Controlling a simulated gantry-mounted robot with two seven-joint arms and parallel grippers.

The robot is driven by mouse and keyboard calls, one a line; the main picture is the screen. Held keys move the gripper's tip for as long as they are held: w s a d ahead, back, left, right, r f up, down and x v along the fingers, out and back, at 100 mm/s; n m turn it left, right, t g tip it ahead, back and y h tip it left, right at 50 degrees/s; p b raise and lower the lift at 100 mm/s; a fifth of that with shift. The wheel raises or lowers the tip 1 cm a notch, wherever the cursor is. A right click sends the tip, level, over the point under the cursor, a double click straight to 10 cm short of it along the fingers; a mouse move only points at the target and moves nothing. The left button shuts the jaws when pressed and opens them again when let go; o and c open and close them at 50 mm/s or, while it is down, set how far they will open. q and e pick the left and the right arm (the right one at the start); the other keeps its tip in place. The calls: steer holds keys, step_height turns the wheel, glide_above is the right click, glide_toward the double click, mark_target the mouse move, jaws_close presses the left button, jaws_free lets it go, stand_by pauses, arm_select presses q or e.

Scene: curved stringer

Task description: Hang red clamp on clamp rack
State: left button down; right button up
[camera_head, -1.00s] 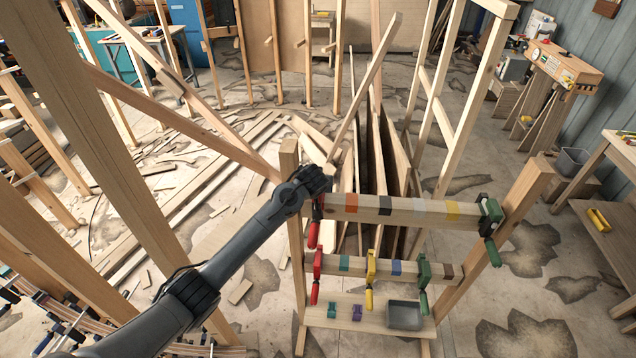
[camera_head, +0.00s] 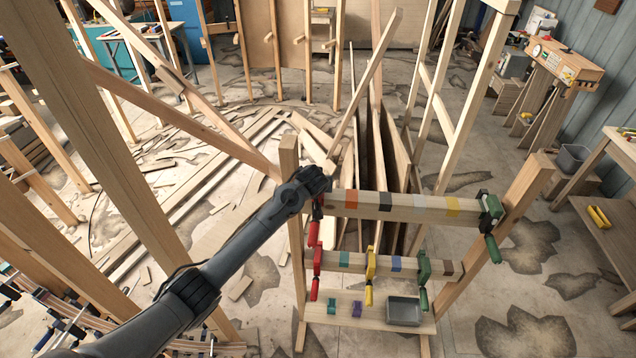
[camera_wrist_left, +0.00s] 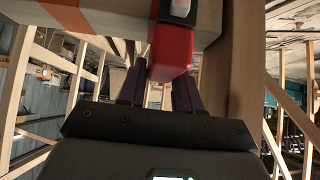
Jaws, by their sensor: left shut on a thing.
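The clamp rack (camera_head: 405,210) is a wooden frame with two crossbars and a bottom shelf. My left gripper (camera_head: 318,187) is at the left end of its top bar. In the left wrist view my left gripper (camera_wrist_left: 158,95) is shut on the red clamp (camera_wrist_left: 171,52), right beside the bar. The red clamp (camera_head: 314,232) hangs down below the gripper in the head view, against the bar's left end. Its upper part is hidden by the gripper, so I cannot tell whether it rests on the bar. My right gripper is not in view.
The top bar has coloured bands and a green clamp (camera_head: 490,225) at its right end. The lower bar holds another red clamp (camera_head: 316,260), a yellow clamp (camera_head: 370,265) and a green clamp (camera_head: 423,270). A grey tray (camera_head: 404,322) sits on the shelf. Wooden posts stand on the left.

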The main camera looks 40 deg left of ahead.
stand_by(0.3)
arm_select(q)
steer(key=c, duration=0.8)
jaws_free()
steer(key=shift+w, duration=0.1)
steer(key=shift+o, duration=0.6)
steer(key=shift+f, duration=0.15)
steer(key=b+v, duration=0.1)
steer(key=v, duration=1)
